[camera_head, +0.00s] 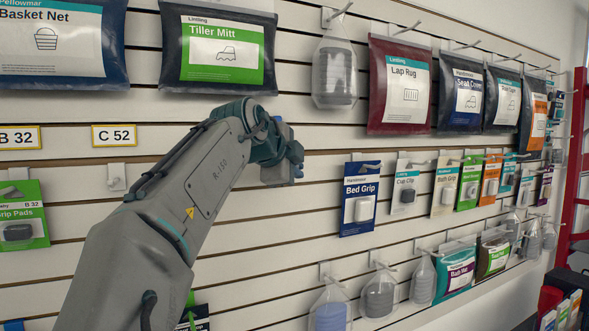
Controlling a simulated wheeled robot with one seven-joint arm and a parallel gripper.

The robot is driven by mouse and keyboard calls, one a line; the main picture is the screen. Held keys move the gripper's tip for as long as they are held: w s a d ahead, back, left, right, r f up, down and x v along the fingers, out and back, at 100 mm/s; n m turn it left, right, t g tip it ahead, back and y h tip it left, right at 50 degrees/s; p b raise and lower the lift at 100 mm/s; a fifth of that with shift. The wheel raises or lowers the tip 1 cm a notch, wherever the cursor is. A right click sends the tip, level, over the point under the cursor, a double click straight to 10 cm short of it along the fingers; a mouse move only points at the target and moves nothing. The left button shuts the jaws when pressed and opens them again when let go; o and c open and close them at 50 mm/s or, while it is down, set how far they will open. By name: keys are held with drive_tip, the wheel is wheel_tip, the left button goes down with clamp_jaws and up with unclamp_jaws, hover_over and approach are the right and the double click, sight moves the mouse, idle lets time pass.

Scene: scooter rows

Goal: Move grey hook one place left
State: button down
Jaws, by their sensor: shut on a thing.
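My gripper (284,165) is at the end of my arm, close to the slatted wall, below the Tiller Mitt bag and left of the Bed Grip card. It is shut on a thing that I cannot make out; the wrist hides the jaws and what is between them. A bare pale grey hook (116,178) sits on the wall under the C 52 label (114,136), left of my gripper and apart from it. I cannot tell whether this is the task's grey hook or whether that hook is in my jaws.
The Bed Grip card (358,199) hangs just right of my gripper, with several cards beyond it. The Tiller Mitt bag (218,50) hangs above. The Grip Pads card (20,215) hangs at far left. Clear bags (380,296) hang below. My forearm hides some wall.

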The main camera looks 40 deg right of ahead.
drive_tip(key=shift+s, duration=0.15)
drive_tip(key=shift+s+a, duration=0.15)
drive_tip(key=shift+s, duration=0.15)
drive_tip(key=shift+s, duration=0.1)
drive_tip(key=shift+s+a+b, duration=0.1)
drive_tip(key=shift+s+b, duration=0.2)
drive_tip(key=shift+b, duration=0.1)
drive_tip(key=shift+s+a+r+b, duration=0.1)
drive_tip(key=shift+s+a+b, duration=0.1)
drive_tip(key=shift+s+b, duration=0.45)
drive_tip(key=shift+s+a+r+b, duration=0.1)
drive_tip(key=shift+s+a+b, duration=0.1)
drive_tip(key=shift+s, duration=0.8)
drive_tip(key=shift+a, duration=0.1)
drive_tip(key=w+a+p, duration=0.2)
drive_tip(key=w+a, duration=0.2)
drive_tip(key=a, duration=1.2)
drive_tip(key=shift+a+f+p, duration=0.15)
drive_tip(key=shift+f+p, duration=0.1)
drive_tip(key=shift+p, duration=0.1)
idle(0.8)
drive_tip(key=shift+w+d, duration=0.25)
drive_tip(key=shift+w, duration=0.6)
drive_tip(key=shift+w+d, duration=0.2)
drive_tip(key=shift+w, duration=0.6)
idle(0.6)
drive_tip(key=shift+w+d, duration=0.1)
drive_tip(key=shift+w, duration=0.2)
